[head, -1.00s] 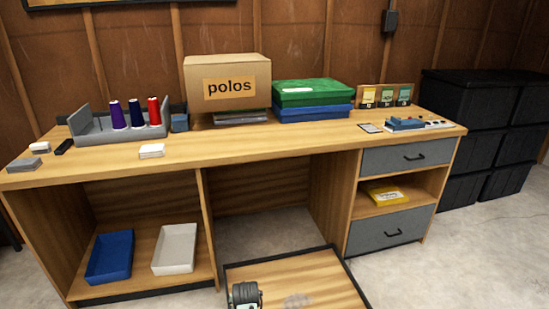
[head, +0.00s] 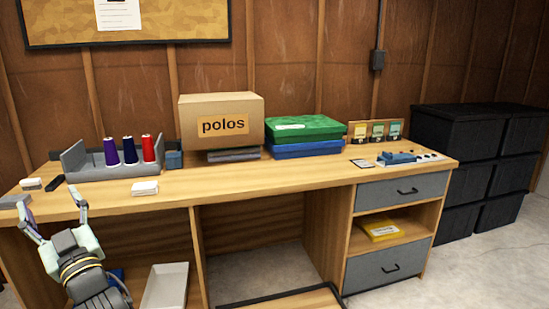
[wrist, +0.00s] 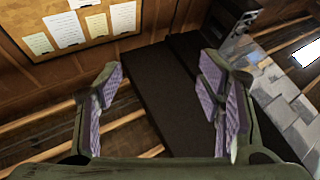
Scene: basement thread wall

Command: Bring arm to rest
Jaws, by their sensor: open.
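My gripper (head: 52,205) shows at the lower left of the head view, in front of the left end of the workbench (head: 270,188). Its two fingers point up and are spread apart, with nothing between them. In the wrist view my gripper (wrist: 165,95) also has its purple-padded fingers wide apart and empty. Behind them are the wood wall and a dark panel. From the head view I cannot tell how close the fingers are to the bench edge.
On the bench are thread spools (head: 130,151) in a grey holder, a polos box (head: 190,127), a green case (head: 305,128) and a white stack (head: 145,188). Black crates (head: 455,140) stand at right. A white tray (head: 166,286) is below. The bench front middle is clear.

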